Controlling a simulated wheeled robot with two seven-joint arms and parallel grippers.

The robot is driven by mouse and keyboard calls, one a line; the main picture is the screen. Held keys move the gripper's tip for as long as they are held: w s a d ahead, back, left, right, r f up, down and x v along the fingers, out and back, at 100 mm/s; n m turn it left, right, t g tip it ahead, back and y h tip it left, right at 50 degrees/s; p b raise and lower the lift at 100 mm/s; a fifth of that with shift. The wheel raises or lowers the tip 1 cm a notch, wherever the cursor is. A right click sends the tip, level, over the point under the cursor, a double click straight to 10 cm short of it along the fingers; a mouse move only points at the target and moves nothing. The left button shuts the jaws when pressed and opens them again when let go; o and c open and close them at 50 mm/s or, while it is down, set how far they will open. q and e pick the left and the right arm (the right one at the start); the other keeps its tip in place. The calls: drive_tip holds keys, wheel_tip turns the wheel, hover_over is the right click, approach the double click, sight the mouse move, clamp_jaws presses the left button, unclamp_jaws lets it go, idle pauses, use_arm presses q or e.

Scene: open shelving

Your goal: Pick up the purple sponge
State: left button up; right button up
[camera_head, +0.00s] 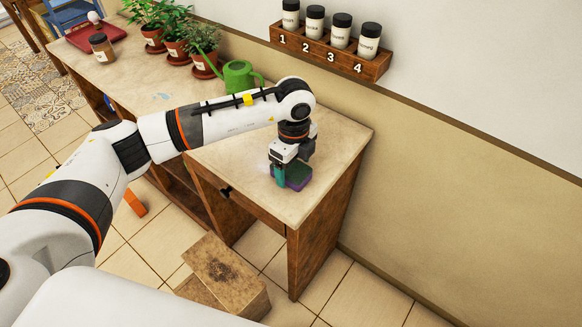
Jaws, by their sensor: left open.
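The purple sponge (299,179) lies on the table top near its right end, with a dark green layer on its upper side. My left gripper (287,174) comes down over the sponge from above. Its fingers are at the sponge, one teal finger showing at its left side, and they are open. The gripper hides part of the sponge, and I cannot tell whether the fingers touch it. My right gripper is not in view.
A green watering can (239,77) and potted plants (174,48) stand along the wall. A jar (102,47) and a red tray (92,32) are at the far end. A wall rack (327,52) holds several jars. A wooden box (222,270) is on the floor.

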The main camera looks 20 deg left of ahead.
sight(293, 169)
use_arm(q)
drive_tip(key=shift+f, duration=0.85)
drive_tip(key=shift+c, duration=0.6)
drive_tip(key=c, duration=0.9)
drive_tip(key=shift+r, duration=0.1)
wheel_tip(293, 169, up, 10)
drive_tip(key=shift+f+b, duration=0.1)
drive_tip(key=shift+b, duration=0.7)
